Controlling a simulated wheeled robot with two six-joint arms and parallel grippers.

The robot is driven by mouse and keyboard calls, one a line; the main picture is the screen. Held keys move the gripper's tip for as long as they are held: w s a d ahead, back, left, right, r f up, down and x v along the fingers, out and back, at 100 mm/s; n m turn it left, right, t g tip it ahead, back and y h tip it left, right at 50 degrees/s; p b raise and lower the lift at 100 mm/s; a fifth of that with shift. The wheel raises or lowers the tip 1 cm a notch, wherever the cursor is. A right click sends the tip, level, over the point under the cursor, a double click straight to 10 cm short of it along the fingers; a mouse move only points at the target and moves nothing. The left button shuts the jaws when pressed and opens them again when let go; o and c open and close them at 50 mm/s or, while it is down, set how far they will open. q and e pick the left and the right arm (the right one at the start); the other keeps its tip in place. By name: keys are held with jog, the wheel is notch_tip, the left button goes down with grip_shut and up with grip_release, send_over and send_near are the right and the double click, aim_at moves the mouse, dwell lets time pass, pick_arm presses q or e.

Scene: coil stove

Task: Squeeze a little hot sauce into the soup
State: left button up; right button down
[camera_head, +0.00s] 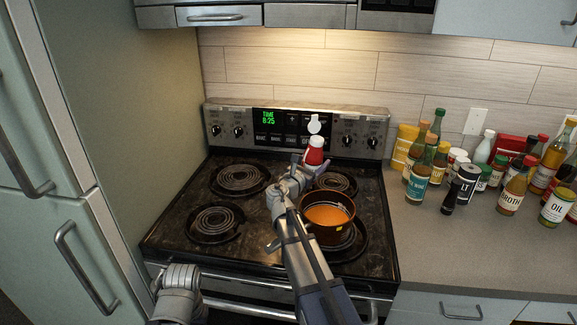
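A pot (309,226) with orange soup (326,214) stands on the front right coil of the stove. My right gripper (303,172) is raised just behind and left of the pot. It appears shut on a red bottle with a white top (314,152), likely the hot sauce. The bottle is roughly upright with its white top up, in front of the stove's control panel. The gripper hides its lower part. My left gripper (179,285) is low at the stove's front left, with nothing seen in it; its fingers are not clear enough to judge.
Other coils, such as the front left one (215,223), are bare. Several bottles and jars crowd the right counter (425,250), including a green-labelled bottle (417,180) near the stove and a black shaker (449,200). A tall cabinet (110,110) borders the stove's left.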

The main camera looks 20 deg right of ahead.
aim_at(317, 145)
jog(key=s+a+r+m+t+p, duration=0.1)
jog(key=s+a+r+m+p, duration=0.15)
jog(key=a+m, duration=0.8)
jog(key=s+d+r+m, duration=0.1)
jog(key=m, duration=0.1)
jog(key=s+d+r+m+p, duration=0.1)
jog(key=m, duration=0.2)
jog(key=d+r+m+p, duration=0.1)
jog(key=m, duration=0.2)
jog(key=shift+s+r, duration=0.4)
jog(key=m, duration=0.1)
jog(key=s+d+r+m+p, duration=0.1)
jog(key=m, duration=0.1)
jog(key=s+r+m+p, duration=0.1)
jog(key=m, duration=0.1)
jog(key=shift+d+g, duration=0.3)
jog(key=shift+s+d+r+m+p, duration=0.25)
jog(key=shift+s+d+m+p, duration=0.15)
jog(key=shift+m, duration=0.45)
jog(key=shift+s+d+r+m+p, duration=0.25)
jog(key=shift+m+p, duration=0.25)
jog(key=shift+m, duration=0.3)
